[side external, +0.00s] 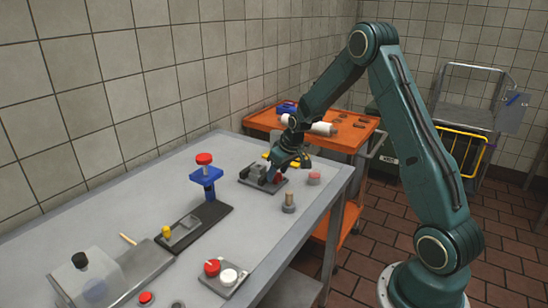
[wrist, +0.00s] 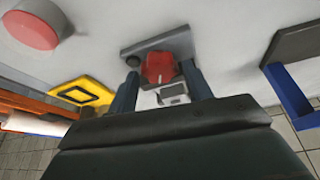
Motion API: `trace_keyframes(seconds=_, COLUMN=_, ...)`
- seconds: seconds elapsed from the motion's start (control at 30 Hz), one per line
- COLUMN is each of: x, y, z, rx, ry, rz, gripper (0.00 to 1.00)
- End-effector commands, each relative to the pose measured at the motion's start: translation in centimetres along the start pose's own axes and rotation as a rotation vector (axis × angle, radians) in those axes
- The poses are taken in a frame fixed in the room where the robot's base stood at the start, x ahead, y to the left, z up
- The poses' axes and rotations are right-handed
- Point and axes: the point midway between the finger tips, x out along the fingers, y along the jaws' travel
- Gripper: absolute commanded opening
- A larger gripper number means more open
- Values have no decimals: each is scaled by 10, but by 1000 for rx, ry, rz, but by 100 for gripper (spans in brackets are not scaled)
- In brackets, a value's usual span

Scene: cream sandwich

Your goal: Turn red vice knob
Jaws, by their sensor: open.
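The red vice knob (wrist: 160,68) shows in the wrist view on one end of the small grey vice (wrist: 173,97). In the side external view the vice (side external: 257,173) sits on the grey table, and its red knob (side external: 279,178) is partly hidden by my gripper. My gripper (wrist: 161,76) is open, with one finger on each side of the knob. I cannot tell whether either finger touches it. In the side external view my gripper (side external: 276,173) is low over the knob end of the vice.
A pale red button (side external: 314,178) and a wooden peg on a grey base (side external: 289,204) stand close by. A yellow part (wrist: 82,92) lies near the vice. A blue press with a red top (side external: 207,178) stands left. An orange cart (side external: 345,137) is behind the table.

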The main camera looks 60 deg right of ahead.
Motion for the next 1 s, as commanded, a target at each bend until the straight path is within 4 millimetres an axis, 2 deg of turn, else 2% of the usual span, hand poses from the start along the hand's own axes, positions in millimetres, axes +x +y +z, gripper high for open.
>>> trace_keyframes(seconds=0.27, x=-26, y=0, z=0, rx=0, ry=3, rz=1, gripper=50)
trace_keyframes(seconds=0.8, x=-103, y=0, z=0, rx=1, ry=3, rz=1, gripper=50)
trace_keyframes(seconds=1.0, x=-124, y=0, z=0, rx=1, ry=3, rz=1, gripper=50)
